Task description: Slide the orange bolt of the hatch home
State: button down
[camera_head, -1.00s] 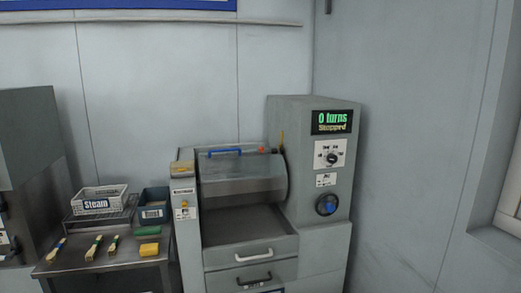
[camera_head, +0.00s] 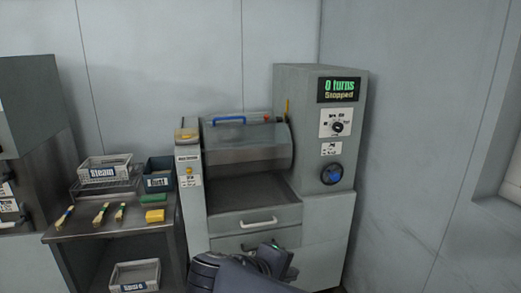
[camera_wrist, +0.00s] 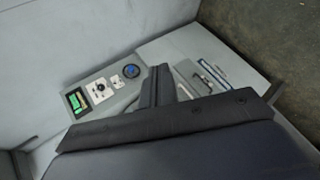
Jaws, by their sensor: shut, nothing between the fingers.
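The hatch (camera_head: 245,157) is the rounded grey cover on the front of the grey machine, with a blue handle (camera_head: 229,120) along its top edge. A small orange-red piece, which looks like the bolt (camera_head: 267,118), sits at the top right of the hatch. It is too small to tell how far it is slid. My gripper (camera_head: 278,250) is in front of the machine's lower drawers, well below the hatch and bolt. In the wrist view my gripper (camera_wrist: 160,73) has its dark fingers together and empty. The hatch and bolt cannot be made out there.
The display (camera_head: 338,90) reads "0 turns Stopped", above a dial (camera_head: 337,127) and a blue round knob (camera_head: 331,173). A yellow lever (camera_head: 287,108) stands beside the hatch. A side table (camera_head: 110,225) at left holds bins and brushes. Drawers (camera_head: 262,219) are closed.

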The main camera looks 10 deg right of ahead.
jog(key=w+a+r+n+t, duration=0.1)
jog(key=a+r+t, duration=0.2)
jog(key=a+r, duration=0.2)
jog(key=w+a+r+n+t+h+b, duration=0.1)
jog(key=a+r+t, duration=0.3)
jog(key=a, duration=0.6)
jog(key=shift+w+a+r+t, duration=0.15)
jog(key=shift+w+r+t, duration=0.15)
jog(key=shift+w+r, duration=0.15)
jog(key=shift+w, duration=0.15)
